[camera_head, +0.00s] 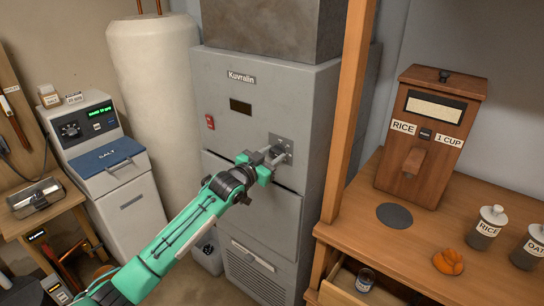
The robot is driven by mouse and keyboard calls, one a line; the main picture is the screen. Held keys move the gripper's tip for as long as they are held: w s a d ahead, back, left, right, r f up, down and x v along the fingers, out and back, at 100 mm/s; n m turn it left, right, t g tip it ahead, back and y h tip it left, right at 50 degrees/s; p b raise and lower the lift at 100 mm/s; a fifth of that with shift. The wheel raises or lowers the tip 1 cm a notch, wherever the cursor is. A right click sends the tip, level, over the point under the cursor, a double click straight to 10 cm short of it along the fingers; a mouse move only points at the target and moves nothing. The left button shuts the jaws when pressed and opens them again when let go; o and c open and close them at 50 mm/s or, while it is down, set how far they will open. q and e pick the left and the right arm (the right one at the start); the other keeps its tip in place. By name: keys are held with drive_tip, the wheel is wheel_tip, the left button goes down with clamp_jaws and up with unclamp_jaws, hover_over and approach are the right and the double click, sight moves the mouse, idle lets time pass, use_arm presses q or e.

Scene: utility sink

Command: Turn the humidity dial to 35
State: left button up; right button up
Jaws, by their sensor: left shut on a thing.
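A tall grey cabinet marked Kuvralin (225,130) stands in the middle. A small dark plate (288,142) is on its front at the right, and a dial there is mostly hidden by my gripper. The dial's marks and setting are too small to read. My left gripper (275,156) reaches in from the lower left and is shut on the dial at this plate. My right gripper is not in view.
A red switch (210,122) and a dark display (241,106) are on the cabinet. A wooden post (347,110) rises close to its right. A wooden counter (350,215) holds a rice dispenser (440,105) and jars. A salt machine (97,140) stands left.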

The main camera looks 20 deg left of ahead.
use_arm(q)
drive_tip(key=shift+f, duration=0.1)
drive_tip(key=o, duration=1)
drive_tip(key=shift+s+a, duration=0.25)
drive_tip(key=shift+s, duration=0.3)
drive_tip(key=b+v, duration=0.3)
drive_tip(key=v, duration=0.9)
drive_tip(key=shift+s+a, duration=0.1)
drive_tip(key=shift+s, duration=0.2)
